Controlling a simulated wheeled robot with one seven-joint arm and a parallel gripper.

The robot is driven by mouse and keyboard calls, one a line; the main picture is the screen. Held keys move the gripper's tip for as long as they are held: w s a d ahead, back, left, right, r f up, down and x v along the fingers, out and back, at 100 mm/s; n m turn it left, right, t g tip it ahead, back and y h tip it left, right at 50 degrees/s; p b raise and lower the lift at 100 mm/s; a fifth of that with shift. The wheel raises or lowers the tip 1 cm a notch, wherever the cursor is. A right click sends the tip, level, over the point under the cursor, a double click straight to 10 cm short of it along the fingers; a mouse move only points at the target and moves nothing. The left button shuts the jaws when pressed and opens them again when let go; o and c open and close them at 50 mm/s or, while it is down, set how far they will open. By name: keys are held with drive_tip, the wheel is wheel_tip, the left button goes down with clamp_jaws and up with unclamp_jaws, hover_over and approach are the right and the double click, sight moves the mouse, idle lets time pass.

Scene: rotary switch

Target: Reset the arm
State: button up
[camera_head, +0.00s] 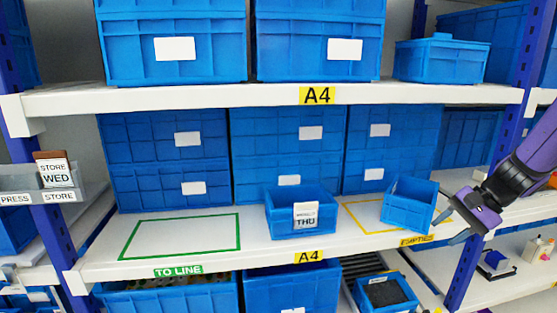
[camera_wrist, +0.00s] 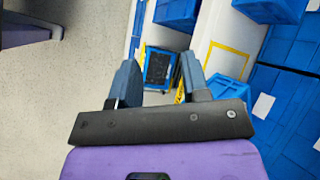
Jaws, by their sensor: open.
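My gripper (camera_head: 450,218) is at the right of the head view, in front of the middle shelf. Its fingers are spread and nothing is between them. A small empty blue bin (camera_head: 409,205) sits turned at an angle just left of the fingers, over part of the yellow outline. I cannot tell whether a finger touches it. In the wrist view my gripper (camera_wrist: 157,62) also shows open, with a gap between the fingertips. My purple arm comes in from the right edge of the head view. No rotary switch can be made out.
A blue bin with a THU card (camera_head: 300,212) stands mid-shelf. The green outline (camera_head: 182,236) at left is empty. Large blue crates (camera_head: 165,160) line the back. A blue bin with dark contents (camera_head: 386,292) sits lower. A purple-blue rack post (camera_head: 470,265) stands near my arm.

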drive_tip(key=s+a+r+n+t+h, duration=0.1)
drive_tip(key=s+a+r+n+h, duration=0.2)
drive_tip(key=s+a+r+n, duration=0.2)
drive_tip(key=s+a+r+n+t+h, duration=0.2)
drive_tip(key=s+a+r+n+h, duration=0.2)
drive_tip(key=s+r, duration=0.6)
drive_tip(key=shift+s+a+r+n, duration=0.3)
drive_tip(key=shift+s+a+n, duration=0.45)
drive_tip(key=shift+s, duration=0.95)
